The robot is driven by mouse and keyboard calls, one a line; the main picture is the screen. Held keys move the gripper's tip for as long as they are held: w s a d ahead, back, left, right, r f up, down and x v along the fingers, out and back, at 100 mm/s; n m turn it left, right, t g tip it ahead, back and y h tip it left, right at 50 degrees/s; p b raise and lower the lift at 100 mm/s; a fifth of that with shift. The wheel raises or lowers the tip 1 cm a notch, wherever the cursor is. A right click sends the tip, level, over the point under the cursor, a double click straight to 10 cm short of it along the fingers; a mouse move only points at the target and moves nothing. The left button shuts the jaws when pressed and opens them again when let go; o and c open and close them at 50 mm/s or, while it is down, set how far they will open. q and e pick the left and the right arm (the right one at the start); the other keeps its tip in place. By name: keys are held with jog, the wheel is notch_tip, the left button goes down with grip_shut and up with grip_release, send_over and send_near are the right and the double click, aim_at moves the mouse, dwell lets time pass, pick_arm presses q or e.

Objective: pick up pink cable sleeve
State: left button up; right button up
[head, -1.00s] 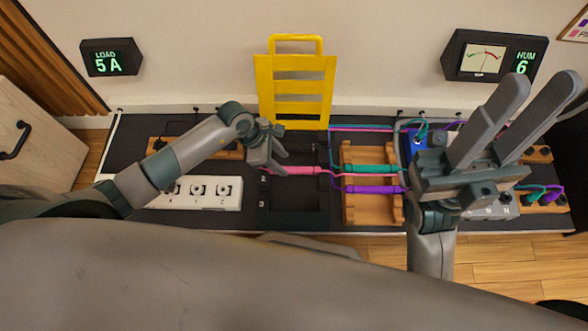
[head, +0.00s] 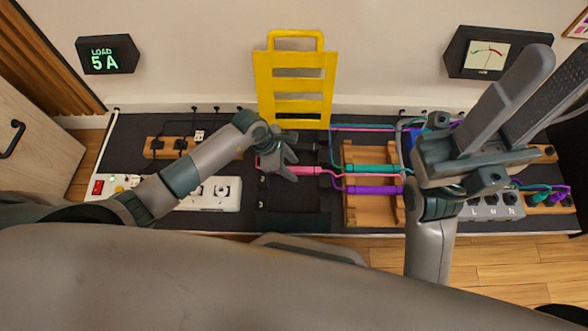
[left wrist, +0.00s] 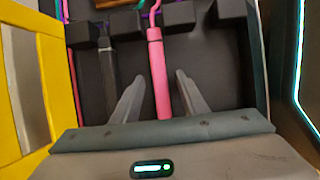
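The pink cable sleeve (head: 304,170) lies across the black tray in the head view, its right end running into a thin cable towards the wooden rack. In the left wrist view the pink sleeve (left wrist: 159,75) stands between the two spread fingers. My left gripper (head: 291,171) is at the sleeve's left part, and in the wrist view this gripper (left wrist: 160,95) is open around it with gaps on both sides. My right gripper (head: 515,95) is raised close to the camera at the right, fingers apart and empty.
A black sleeve (left wrist: 111,75) lies beside the pink one. A yellow slotted panel (head: 296,88) stands behind the tray. The wooden rack (head: 372,208) holds teal (head: 372,169) and purple (head: 374,190) sleeves. A white power strip (head: 216,194) lies left.

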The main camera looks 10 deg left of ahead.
pick_arm(q)
grip_shut()
jog(key=shift+r, duration=0.15)
